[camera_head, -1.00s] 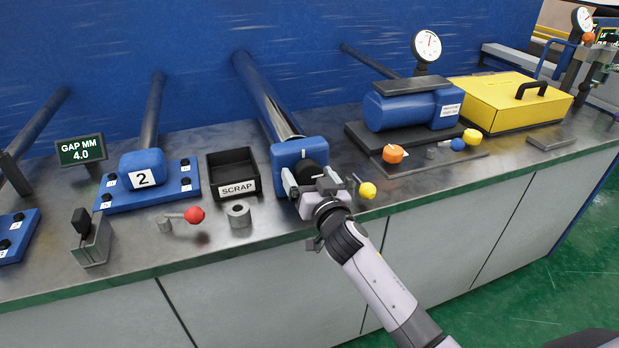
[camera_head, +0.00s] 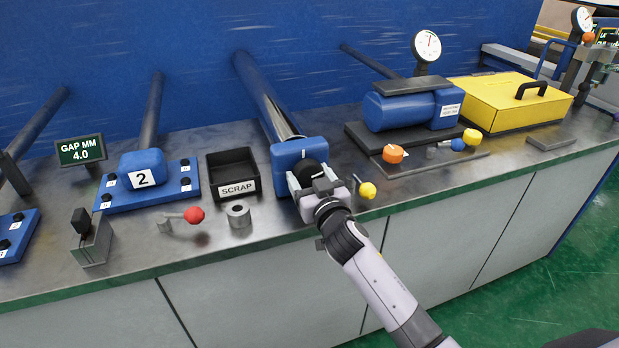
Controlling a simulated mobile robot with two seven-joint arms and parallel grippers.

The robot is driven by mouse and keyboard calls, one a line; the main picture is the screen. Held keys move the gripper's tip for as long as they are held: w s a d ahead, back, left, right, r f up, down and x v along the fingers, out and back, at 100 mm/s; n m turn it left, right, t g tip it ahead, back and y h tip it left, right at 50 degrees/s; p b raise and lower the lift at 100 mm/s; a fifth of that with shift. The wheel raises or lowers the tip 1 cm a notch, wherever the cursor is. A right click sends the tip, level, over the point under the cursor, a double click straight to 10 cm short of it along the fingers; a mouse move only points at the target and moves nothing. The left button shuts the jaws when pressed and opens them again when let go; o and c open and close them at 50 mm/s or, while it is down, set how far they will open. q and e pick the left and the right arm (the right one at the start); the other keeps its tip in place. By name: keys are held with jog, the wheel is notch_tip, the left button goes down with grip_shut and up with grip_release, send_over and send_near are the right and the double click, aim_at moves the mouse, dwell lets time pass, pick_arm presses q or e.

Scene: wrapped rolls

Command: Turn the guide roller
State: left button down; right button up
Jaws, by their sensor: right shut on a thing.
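The guide roller is a long shiny metal bar (camera_head: 272,100) that slopes from the blue wall down to a blue end block (camera_head: 292,152) at the bench's front. A dark round end piece (camera_head: 311,172) sticks out of the block's front. My right gripper (camera_head: 314,182) is shut on this dark end piece, one finger on each side, and partly hides it. My right arm reaches in from the lower right. My left gripper is not in view.
A yellow-ball lever (camera_head: 367,190) stands close to the right of my gripper. A black scrap bin (camera_head: 233,173), a metal ring (camera_head: 238,214) and a red-ball lever (camera_head: 194,215) lie to the left. A blue motor-like unit (camera_head: 410,108) and yellow case (camera_head: 510,100) stand to the right.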

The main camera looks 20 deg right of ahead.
jog(key=n, duration=0.7)
jog(key=shift+d, duration=0.15)
jog(key=n, duration=0.4)
jog(key=shift+d+r+n+p, duration=0.1)
jog(key=shift+n+p, duration=0.35)
jog(key=shift+n, duration=1.65)
jog(key=o, duration=0.9)
jog(key=shift+o, duration=0.2)
